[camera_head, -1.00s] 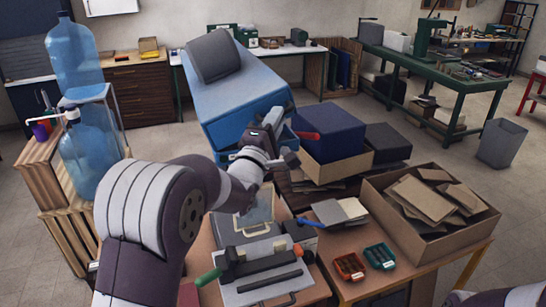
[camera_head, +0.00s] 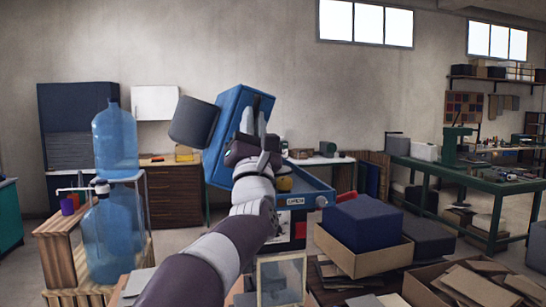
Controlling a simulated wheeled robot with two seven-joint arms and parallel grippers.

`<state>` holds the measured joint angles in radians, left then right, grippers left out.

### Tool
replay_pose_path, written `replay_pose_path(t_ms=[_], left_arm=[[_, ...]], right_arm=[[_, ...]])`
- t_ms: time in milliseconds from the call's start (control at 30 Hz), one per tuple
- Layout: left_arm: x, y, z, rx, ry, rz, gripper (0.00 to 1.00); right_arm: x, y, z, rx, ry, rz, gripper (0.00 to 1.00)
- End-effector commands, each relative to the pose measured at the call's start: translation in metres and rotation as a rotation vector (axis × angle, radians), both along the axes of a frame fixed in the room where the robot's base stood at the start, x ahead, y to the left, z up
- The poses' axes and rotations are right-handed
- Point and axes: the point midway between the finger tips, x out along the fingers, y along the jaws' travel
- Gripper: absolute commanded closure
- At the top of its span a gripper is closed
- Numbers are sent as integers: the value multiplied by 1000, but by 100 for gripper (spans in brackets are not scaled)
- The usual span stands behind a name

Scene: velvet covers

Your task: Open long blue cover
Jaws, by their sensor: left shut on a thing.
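The long blue cover (camera_head: 222,142) stands raised at a steep tilt above the blue machine body (camera_head: 316,187). A dark grey padded block (camera_head: 193,122) sticks out from the cover's left side. The opening under the cover shows, with a yellow round thing (camera_head: 284,184) inside. The body's front has a small label and a red part. My right gripper is not in view.
A dark blue box (camera_head: 367,222) in a cardboard tray stands close on the right. A cardboard box of scraps (camera_head: 470,283) is at lower right.

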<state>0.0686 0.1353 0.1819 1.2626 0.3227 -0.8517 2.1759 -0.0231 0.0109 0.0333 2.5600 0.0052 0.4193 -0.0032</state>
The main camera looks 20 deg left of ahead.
Motion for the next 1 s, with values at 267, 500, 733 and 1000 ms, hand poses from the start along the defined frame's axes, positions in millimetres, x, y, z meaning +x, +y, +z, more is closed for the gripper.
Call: replay_pose_path(t_ms=[267, 500, 733, 1000], left_arm=[[-16, 22, -2, -131, -94, 2, 100], [-23, 32, 1, -191, -134, 1, 100], [-24, 35, 2, -207, -144, 2, 100], [-25, 35, 2, -207, -144, 1, 100]], right_arm=[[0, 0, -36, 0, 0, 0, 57], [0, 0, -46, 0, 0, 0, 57], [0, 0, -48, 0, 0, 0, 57], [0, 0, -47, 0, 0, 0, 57]])
